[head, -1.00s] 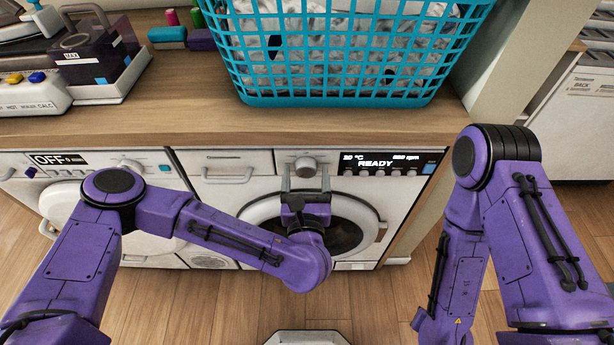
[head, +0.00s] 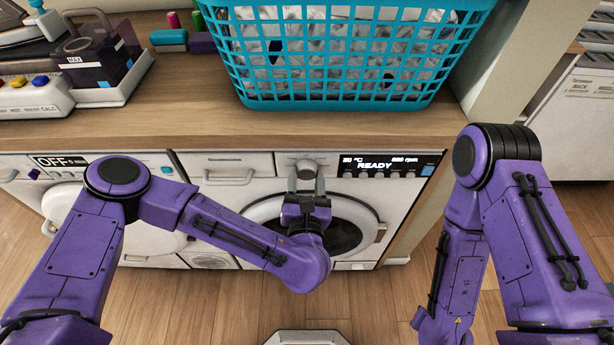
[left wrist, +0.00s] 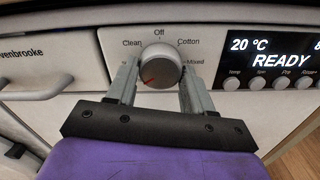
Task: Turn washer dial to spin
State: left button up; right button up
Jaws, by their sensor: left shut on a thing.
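The washer dial (head: 306,167) is a round silver knob on the front panel of the right-hand washer (head: 262,165). The left wrist view shows the dial (left wrist: 158,70) close up, with a red mark pointing to the lower left. Labels Clean, Off, Cotton and Mixed show around it; no Spin label is readable, and the lower labels are hidden by my gripper. My left gripper (left wrist: 158,80) has a finger on each side of the dial and is shut on it. It also shows in the head view (head: 306,178). The display (head: 385,164) reads READY, 20 °C. My right gripper is out of view.
A teal laundry basket (head: 340,98) stands on the wooden counter (head: 150,128) above the washer. A drawer with a handle (left wrist: 38,90) is left of the dial. Another machine reading OFF (head: 58,161) stands at left. Several small buttons sit under the display.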

pick_arm(q)
jog(key=m+p, duration=0.1)
jog(key=m, duration=0.3)
jog(key=shift+r, duration=0.1)
jog(key=shift+a+m+p, duration=0.1)
jog(key=shift+m+p, duration=0.35)
jog(key=shift+m, duration=0.65)
jog(key=o, duration=1)
jog(key=s+b, duration=0.2)
jog(key=s, duration=0.8)
jog(key=shift+s, duration=0.3)
